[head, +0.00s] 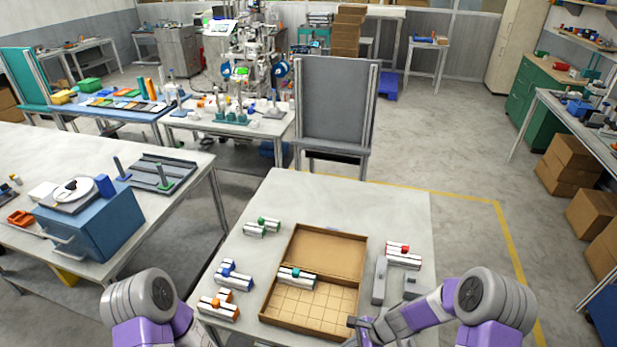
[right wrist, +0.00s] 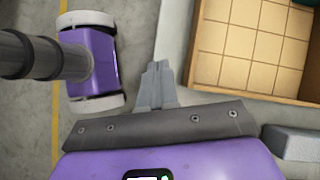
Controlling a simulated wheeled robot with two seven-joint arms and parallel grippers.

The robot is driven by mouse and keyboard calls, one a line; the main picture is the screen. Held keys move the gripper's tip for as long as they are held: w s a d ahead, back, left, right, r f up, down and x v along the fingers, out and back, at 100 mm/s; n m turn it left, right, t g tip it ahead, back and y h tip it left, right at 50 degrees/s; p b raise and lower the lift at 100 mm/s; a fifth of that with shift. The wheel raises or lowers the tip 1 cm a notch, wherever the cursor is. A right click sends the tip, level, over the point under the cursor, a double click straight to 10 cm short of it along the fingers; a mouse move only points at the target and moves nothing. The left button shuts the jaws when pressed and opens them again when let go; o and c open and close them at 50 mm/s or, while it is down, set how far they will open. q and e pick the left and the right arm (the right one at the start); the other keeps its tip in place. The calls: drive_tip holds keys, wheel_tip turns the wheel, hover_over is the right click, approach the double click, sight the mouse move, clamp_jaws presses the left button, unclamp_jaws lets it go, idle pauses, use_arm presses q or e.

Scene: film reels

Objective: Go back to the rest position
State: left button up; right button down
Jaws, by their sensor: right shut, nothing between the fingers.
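My right gripper (head: 356,322) is shut and empty at the near right corner of the open cardboard box (head: 313,314). In the right wrist view its closed fingers (right wrist: 157,82) point up the picture, left of the box's wall (right wrist: 186,60); I cannot tell its height. My left arm shows at the lower left of the head view, but its gripper is out of view. One silver piece with a teal top (head: 296,277) lies in the box, at the far left of its gridded part.
Silver pieces with green (head: 262,227), blue (head: 233,274) and orange (head: 219,306) tops lie left of the box. A red-topped one (head: 403,256) and a grey block (head: 379,282) lie right. Another table with a blue box (head: 95,232) stands at the left.

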drive_tip(key=s+a+f+n+h, duration=0.1)
drive_tip(key=s+f+n, duration=0.1)
drive_tip(key=s+n, duration=0.55)
drive_tip(key=s+a+f+n+h, duration=0.1)
drive_tip(key=s+f+n+h, duration=0.15)
drive_tip(key=s+n, duration=0.5)
use_arm(q)
wheel_tip(320, 180, down, 7)
drive_tip(key=b, duration=0.7)
use_arm(e)
wheel_tip(320, 180, down, 8)
drive_tip(key=y, duration=0.1)
drive_tip(key=shift+s+r, duration=0.2)
drive_tip(key=shift+r, duration=0.05)
use_arm(q)
drive_tip(key=shift+f, duration=0.1)
use_arm(e)
drive_tip(key=shift+a, duration=0.1)
